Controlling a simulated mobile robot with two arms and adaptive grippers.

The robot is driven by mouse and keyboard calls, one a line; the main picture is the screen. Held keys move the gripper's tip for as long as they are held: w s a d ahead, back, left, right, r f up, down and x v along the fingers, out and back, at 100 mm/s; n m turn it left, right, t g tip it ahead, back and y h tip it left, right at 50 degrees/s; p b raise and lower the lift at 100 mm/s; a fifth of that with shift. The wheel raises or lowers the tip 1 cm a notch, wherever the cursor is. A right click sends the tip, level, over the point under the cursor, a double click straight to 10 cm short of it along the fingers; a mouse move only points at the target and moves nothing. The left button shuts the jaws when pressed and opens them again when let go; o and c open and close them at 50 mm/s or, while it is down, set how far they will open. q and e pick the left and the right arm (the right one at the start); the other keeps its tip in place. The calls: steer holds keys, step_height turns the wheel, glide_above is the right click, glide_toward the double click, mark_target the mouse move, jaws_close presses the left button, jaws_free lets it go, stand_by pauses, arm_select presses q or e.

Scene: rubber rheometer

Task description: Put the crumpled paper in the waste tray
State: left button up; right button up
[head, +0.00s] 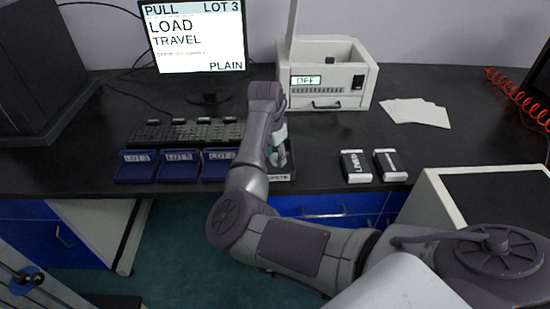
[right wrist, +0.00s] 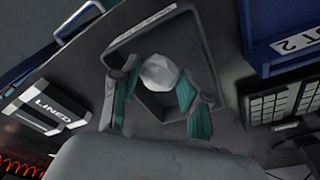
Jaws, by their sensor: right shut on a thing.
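The crumpled paper (right wrist: 160,72) is a white faceted ball. My right gripper (right wrist: 158,88) is shut on it, with a teal-padded finger on each side. In the right wrist view they are over the dark waste tray (right wrist: 214,62), whose rim frames them; the height above its floor is hard to judge. In the head view my right gripper (head: 279,157) is over the tray (head: 292,172) at the bench front, and my arm hides most of the tray. I cannot make out the paper there. My left gripper is not in view.
Blue bins (head: 179,166) labelled by lot and a keyboard (head: 185,133) are left of the tray. Two small labelled boxes (head: 356,166) (head: 390,165) sit to the right. A white instrument (head: 325,85) and pale sheets (head: 415,112) are behind. Bench between tray and boxes is clear.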

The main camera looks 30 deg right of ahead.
steer(key=shift+f, duration=1)
steer(key=o, duration=0.5)
steer(key=shift+f, duration=0.15)
steer(key=shift+o, duration=0.2)
step_height(320, 180, up, 13)
steer(key=a, duration=0.1)
steer(key=shift+s+a+f, duration=0.2)
steer(key=shift+a, duration=0.15)
steer(key=shift+f, duration=0.1)
